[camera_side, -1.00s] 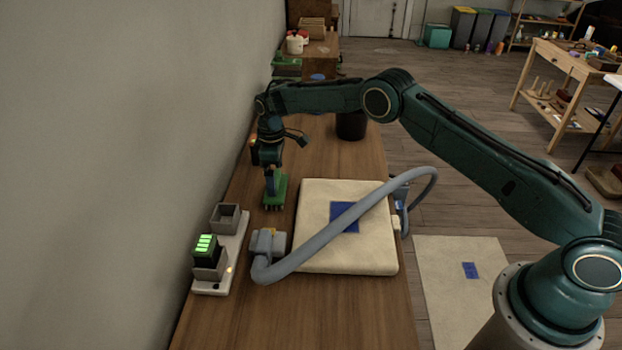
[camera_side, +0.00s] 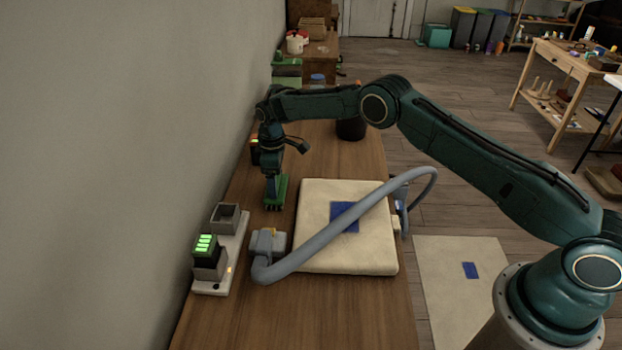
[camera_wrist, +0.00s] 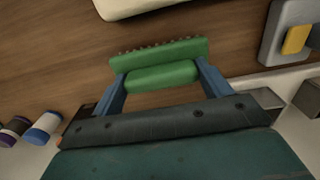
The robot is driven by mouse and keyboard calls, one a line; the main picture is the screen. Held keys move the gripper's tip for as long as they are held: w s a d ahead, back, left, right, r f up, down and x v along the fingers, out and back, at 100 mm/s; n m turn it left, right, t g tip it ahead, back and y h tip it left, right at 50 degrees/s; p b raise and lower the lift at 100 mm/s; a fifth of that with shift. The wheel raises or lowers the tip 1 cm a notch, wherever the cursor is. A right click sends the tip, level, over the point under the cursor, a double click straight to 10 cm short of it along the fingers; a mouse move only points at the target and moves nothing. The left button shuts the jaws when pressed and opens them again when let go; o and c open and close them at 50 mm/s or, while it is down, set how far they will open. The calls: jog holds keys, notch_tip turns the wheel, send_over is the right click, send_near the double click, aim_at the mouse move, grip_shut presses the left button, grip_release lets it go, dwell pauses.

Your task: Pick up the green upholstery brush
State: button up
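The green upholstery brush (camera_side: 279,198) lies on the wooden bench, left of the cream pad. In the wrist view the brush (camera_wrist: 160,52) shows its bristled edge on the far side and a raised block nearer me. My gripper (camera_side: 271,188) is lowered onto the brush. In the wrist view the two blue fingers of my gripper (camera_wrist: 162,76) stand at the left and right ends of the raised block, very close to it or touching. I cannot tell whether they press on it. The brush appears to rest on the bench.
A grey hose (camera_side: 335,230) arches over the cream pad (camera_side: 315,262) from a grey nozzle (camera_side: 267,243). A white charger strip (camera_side: 215,287) with a green-lit battery (camera_side: 206,246) stands nearer the camera, by the wall. A dark pot (camera_side: 351,128) stands behind.

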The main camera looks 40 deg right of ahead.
jog(key=shift+r, duration=0.15)
notch_tip(320, 180, up, 20)
dwell(0.8)
dwell(0.4)
jog(key=o, duration=0.3)
jog(key=shift+c, duration=0.7)
jog(key=shift+s+f, duration=0.1)
jog(key=shift+f, duration=0.15)
